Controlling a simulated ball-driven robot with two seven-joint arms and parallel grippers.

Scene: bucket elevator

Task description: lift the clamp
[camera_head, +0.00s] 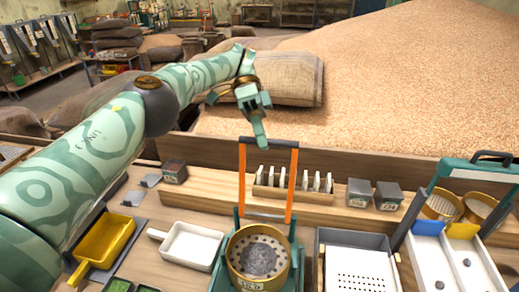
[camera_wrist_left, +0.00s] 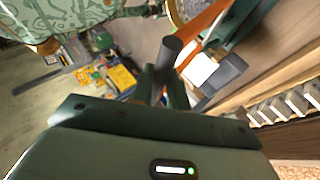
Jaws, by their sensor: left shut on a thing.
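The clamp (camera_head: 242,175) is a frame with two orange side bars joined at the top by a dark crossbar. It stands roughly upright behind a round brass sieve (camera_head: 259,256) on a green stand (camera_head: 226,268). My left gripper (camera_head: 261,140) comes down from above and is shut on the crossbar near its middle. In the left wrist view, the dark bar (camera_wrist_left: 171,50) sits between the fingers (camera_wrist_left: 165,92), and one orange side bar (camera_wrist_left: 203,33) shows beside it. The fingers partly hide the bar. My right gripper is not in view.
A row of white pieces in a wooden rack (camera_head: 294,183) stands just behind the clamp. A white tray (camera_head: 188,245) and a yellow scoop (camera_head: 104,240) lie left. A perforated tray (camera_head: 358,268) and a second green frame (camera_head: 480,172) stand right. Behind is a grain heap (camera_head: 430,70).

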